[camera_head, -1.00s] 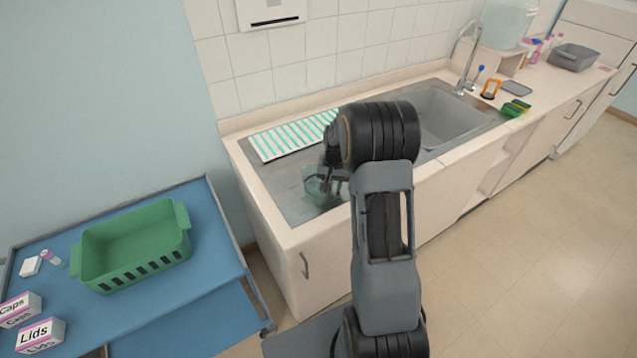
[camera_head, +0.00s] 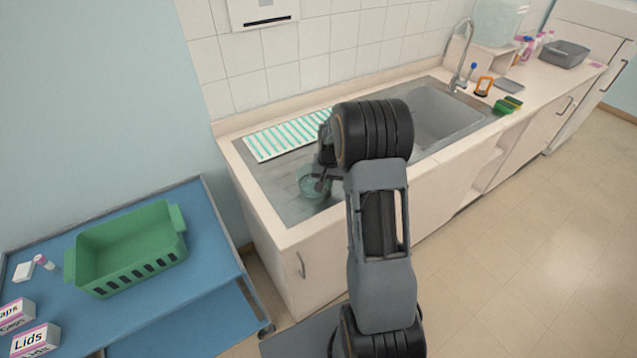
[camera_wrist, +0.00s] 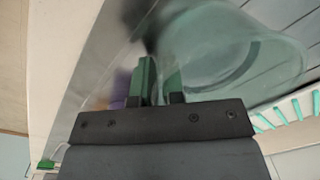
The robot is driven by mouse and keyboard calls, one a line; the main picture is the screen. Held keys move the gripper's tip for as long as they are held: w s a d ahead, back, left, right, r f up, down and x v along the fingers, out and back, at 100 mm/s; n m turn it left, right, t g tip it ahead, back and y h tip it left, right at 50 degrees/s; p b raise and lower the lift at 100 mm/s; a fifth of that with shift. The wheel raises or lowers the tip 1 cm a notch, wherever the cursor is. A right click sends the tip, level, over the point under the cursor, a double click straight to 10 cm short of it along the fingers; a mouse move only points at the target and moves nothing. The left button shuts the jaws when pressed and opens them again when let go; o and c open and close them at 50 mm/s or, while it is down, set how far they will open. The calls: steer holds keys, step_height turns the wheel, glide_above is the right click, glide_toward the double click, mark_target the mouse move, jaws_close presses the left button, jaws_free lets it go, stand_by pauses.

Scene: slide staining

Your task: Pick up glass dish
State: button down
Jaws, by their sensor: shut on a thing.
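The glass dish (camera_head: 312,182) is clear and greenish, and round. It is at the steel drainboard, left of the sink basin. In the wrist view the glass dish (camera_wrist: 240,55) fills the upper right, its wall at the fingers. My gripper (camera_head: 322,184) is at the right side of the dish in the head view, partly hidden by my own arm. In the wrist view my gripper (camera_wrist: 160,82) shows two green-faced fingers close together, shut on the dish wall. I cannot tell whether the dish touches the drainboard.
A green-and-white striped mat (camera_head: 285,137) lies behind the dish. The sink basin (camera_head: 440,115) with its faucet (camera_head: 463,60) is to the right. A green basket (camera_head: 130,245) stands on a blue cart (camera_head: 215,265) at the left.

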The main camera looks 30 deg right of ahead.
steer(key=shift+r, duration=0.15)
steer(key=shift+d+r, duration=0.15)
steer(key=shift+r, duration=1.35)
steer(key=s+d+r+b, duration=0.3)
steer(key=s+d+r, duration=0.2)
steer(key=d+r, duration=0.4)
steer(key=shift+s+d+r, duration=0.2)
steer(key=shift+d+r, duration=0.1)
steer(key=shift+d, duration=1.45)
steer(key=shift+d, duration=0.1)
stand_by(0.4)
stand_by(0.8)
